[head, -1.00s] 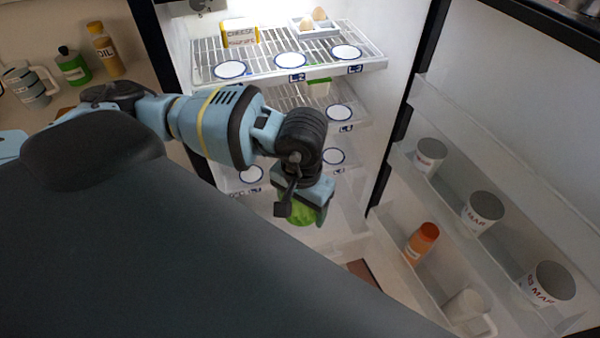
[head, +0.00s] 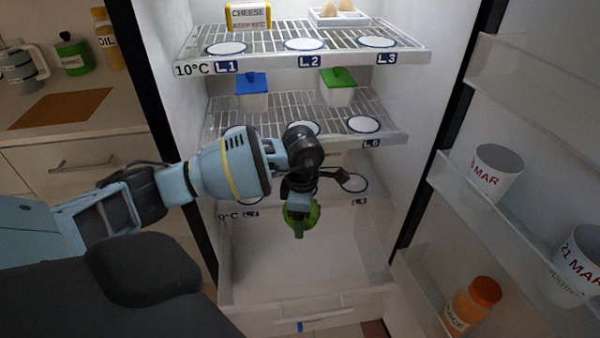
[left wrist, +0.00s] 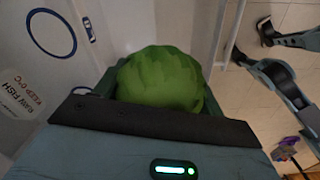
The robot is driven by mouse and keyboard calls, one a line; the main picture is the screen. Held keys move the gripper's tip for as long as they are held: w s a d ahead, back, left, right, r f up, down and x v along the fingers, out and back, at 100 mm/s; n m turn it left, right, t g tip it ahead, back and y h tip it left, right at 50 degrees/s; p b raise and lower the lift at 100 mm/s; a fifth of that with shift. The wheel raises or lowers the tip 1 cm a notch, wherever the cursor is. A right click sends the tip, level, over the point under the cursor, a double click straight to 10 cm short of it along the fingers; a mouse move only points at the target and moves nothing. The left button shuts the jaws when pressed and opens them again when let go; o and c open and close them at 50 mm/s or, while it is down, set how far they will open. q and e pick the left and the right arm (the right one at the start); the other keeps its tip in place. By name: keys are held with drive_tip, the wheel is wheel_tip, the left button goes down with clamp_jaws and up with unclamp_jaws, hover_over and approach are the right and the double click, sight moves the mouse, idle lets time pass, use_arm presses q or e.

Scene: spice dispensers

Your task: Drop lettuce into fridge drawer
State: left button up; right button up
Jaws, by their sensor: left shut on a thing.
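The green lettuce (head: 315,214) is held in my left gripper (head: 301,216), inside the open fridge. The lettuce also shows large in the left wrist view (left wrist: 160,78), in front of the gripper palm. My left gripper is shut on it. The fridge drawer (head: 290,268) is the pale open bin at the bottom of the fridge, with a handle on its front. In the head view the lettuce appears above the drawer's back part and apart from its floor. The drawer looks empty where it shows. My right gripper is not in view.
Wire shelves above hold a cheese box (head: 248,15), an egg tray (head: 338,17), a blue-lidded container (head: 252,92) and a green-lidded one (head: 338,87). The open fridge door (head: 455,215) at right carries cups and a juice bottle (head: 472,305). A counter (head: 90,115) stands at left.

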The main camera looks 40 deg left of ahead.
use_arm(q)
drive_tip(key=w+a+f+n+b, duration=0.2)
drive_tip(key=a+f+n+b, duration=0.1)
drive_tip(key=n, duration=0.3)
drive_tip(key=shift+w+a+f+n+b, duration=0.3)
drive_tip(key=shift+a+f+n+b, duration=0.1)
drive_tip(key=shift+a+f, duration=0.4)
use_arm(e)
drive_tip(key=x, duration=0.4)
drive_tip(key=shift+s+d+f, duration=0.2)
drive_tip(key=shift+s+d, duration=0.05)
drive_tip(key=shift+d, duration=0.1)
